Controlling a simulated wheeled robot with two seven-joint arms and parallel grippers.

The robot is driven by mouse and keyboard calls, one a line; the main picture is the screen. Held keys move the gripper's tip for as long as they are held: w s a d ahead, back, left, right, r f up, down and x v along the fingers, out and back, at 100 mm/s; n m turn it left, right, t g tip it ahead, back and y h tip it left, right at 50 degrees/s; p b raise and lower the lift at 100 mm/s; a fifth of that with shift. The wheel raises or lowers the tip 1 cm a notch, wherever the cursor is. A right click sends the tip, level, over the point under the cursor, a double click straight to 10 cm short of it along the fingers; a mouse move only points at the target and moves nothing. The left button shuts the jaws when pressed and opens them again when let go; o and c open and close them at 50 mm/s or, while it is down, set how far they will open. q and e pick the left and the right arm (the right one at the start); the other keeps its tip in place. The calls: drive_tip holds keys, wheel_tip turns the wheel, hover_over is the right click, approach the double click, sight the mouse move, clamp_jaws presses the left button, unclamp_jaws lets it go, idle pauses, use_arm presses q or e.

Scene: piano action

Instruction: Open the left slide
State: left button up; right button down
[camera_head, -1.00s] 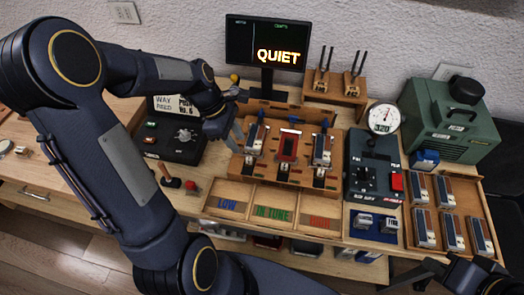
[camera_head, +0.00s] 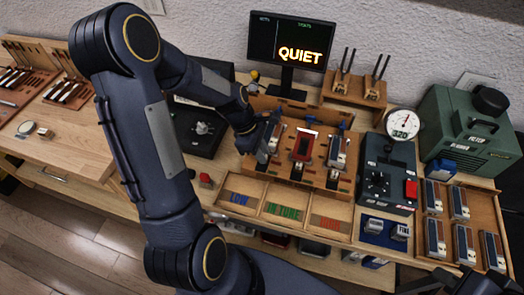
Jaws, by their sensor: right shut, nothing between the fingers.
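The wooden action rack (camera_head: 318,175) stands mid-bench with three units in a row. The left unit (camera_head: 274,137) is grey and is partly covered by my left gripper. The middle unit (camera_head: 303,145) is red, and the right unit (camera_head: 338,153) is grey with a blue piece behind it. My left gripper (camera_head: 262,152) is at the left unit, pointing down; I cannot tell whether it touches it or how far its jaws are apart. The left slide itself is not clearly distinguishable. My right gripper (camera_head: 446,281) is low at the right edge, shut and empty.
The LOW, IN TONE and third-label tray (camera_head: 284,210) lies in front of the rack. A dial box (camera_head: 387,185) and a tray of grey blocks (camera_head: 487,205) stand right. A monitor (camera_head: 290,42) reading QUIET is behind. A black box (camera_head: 200,130) is left.

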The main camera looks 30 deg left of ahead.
use_arm(q)
clamp_jaws()
drive_tip(key=shift+s+d, duration=0.25)
drive_tip(key=shift+s, duration=0.7)
drive_tip(key=shift+s+d, duration=0.25)
drive_tip(key=shift+s, duration=0.7)
drive_tip(key=shift+o, duration=1.8)
unclamp_jaws()
drive_tip(key=v, duration=0.7)
drive_tip(key=shift+a+r, duration=0.2)
drive_tip(key=shift+r, duration=0.15)
drive_tip(key=shift+s, duration=0.1)
